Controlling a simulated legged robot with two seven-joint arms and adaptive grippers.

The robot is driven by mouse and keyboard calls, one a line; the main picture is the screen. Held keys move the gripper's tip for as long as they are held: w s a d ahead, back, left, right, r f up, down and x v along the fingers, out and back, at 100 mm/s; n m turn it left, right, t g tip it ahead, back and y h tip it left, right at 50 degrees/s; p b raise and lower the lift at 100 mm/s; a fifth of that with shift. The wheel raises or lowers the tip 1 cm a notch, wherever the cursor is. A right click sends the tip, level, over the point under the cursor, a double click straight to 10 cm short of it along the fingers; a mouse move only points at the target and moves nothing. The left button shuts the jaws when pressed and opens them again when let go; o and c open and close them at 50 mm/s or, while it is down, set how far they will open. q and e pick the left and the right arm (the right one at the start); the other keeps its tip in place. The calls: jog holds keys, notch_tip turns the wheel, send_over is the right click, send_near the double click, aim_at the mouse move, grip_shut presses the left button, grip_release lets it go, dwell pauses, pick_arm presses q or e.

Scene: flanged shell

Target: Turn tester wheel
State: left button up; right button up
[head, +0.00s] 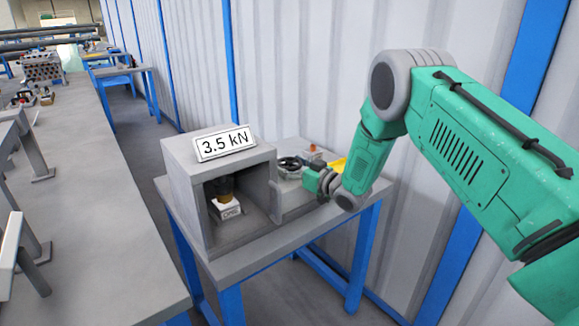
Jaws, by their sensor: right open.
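The tester is a grey box (185,185) with an open front, and a sign (223,143) on top reads "3.5 kN". A small round dark wheel (290,163) sits to the right of the box, on the tester's lower part. My right gripper (314,181) is open beside the wheel, at its lower right in the picture. The fingers are small and partly hidden by my arm, so I cannot tell whether they touch the wheel. Inside the box, a dark brownish piece (224,186) is above a small white block (226,208). My left gripper is out of view.
The tester stands on a grey table with blue legs (230,305). A small orange-red part (312,149) and a yellow thing (338,165) lie behind my gripper. A long grey bench (90,220) runs along the left. A corrugated wall (300,60) closes the back.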

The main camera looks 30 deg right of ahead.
jog(key=o, duration=1.1)
jog(key=shift+s+f, duration=0.15)
jog(key=shift+f, duration=0.3)
jog(key=shift+d, duration=0.1)
jog(key=shift+r, duration=0.15)
jog(key=v, duration=1.1)
jog(key=shift+s+d, duration=0.2)
jog(key=shift+s, duration=0.1)
